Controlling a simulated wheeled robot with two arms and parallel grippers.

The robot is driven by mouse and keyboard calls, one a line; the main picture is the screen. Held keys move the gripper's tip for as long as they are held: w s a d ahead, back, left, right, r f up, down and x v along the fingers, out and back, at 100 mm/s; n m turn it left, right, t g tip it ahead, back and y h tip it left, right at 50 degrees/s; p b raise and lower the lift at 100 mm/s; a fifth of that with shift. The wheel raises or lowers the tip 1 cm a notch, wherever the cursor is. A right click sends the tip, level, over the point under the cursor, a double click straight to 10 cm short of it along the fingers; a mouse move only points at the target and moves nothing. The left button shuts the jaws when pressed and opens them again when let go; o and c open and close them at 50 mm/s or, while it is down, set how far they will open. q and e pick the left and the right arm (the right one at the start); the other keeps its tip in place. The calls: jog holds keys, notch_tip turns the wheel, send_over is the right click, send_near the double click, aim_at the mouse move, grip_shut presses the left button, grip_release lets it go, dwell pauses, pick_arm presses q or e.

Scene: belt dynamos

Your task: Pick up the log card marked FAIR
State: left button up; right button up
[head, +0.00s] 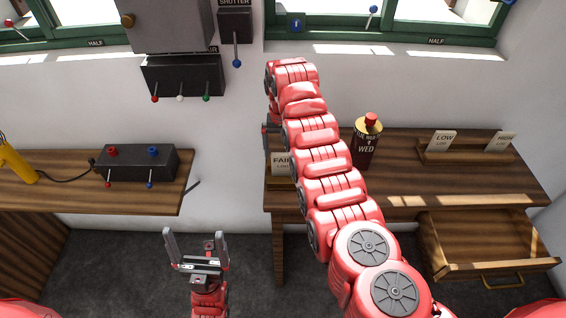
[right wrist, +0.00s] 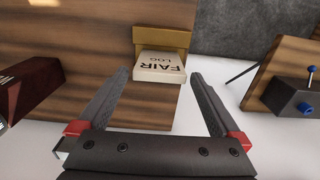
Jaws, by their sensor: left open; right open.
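The log card marked FAIR (right wrist: 160,66) is cream with dark letters and sits in a small wooden holder (right wrist: 162,38) on the right-hand table. In the head view the FAIR card (head: 280,159) is partly hidden by my right arm. My right gripper (right wrist: 160,73) is open and empty, and its fingers point toward the card, one on each side of it in the right wrist view. I cannot tell any contact. In the head view it is mostly hidden behind my arm. My left gripper (head: 195,236) is open and empty, low between the two tables.
A dark bottle marked WED (head: 366,148) with a red cap stands right of the FAIR card. A rack (head: 465,157) holds the LOW card (head: 441,143) and HIGH card (head: 498,143). An open drawer (head: 480,243) juts out below. A black switch box (head: 137,161) is on the left table.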

aim_at(283, 154)
jog(key=shift+f+p, duration=0.5)
jog(key=shift+f, duration=0.25)
jog(key=shift+w+f, duration=0.15)
jog(key=shift+f, duration=1.3)
jog(key=c, duration=1.1)
